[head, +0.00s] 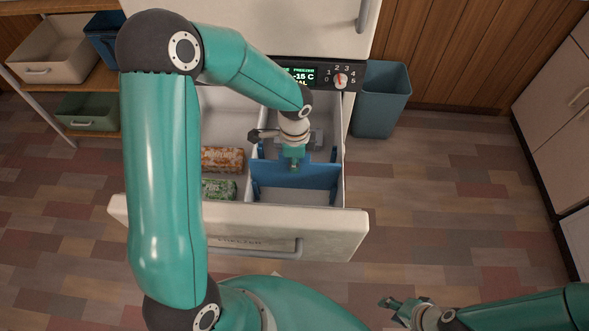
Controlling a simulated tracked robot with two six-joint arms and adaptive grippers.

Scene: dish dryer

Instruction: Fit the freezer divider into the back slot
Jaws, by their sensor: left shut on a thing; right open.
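The blue freezer divider (296,176) stands across the right compartment of the open freezer drawer (335,217). My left gripper (294,163) is shut on its top edge, near the middle. Blue slot pieces (334,155) show on the compartment walls around the divider. I cannot tell whether the divider sits in a slot, or which one, because my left gripper and wrist cover part of it. My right gripper (391,303) is open and empty over the floor at the lower right, well away from the drawer.
Two food packs, one orange-brown (222,159) and one green (218,189), lie in the left compartment. A control panel (318,77) is above the drawer. A blue-grey bin (381,99) stands to the right. The floor at right is clear.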

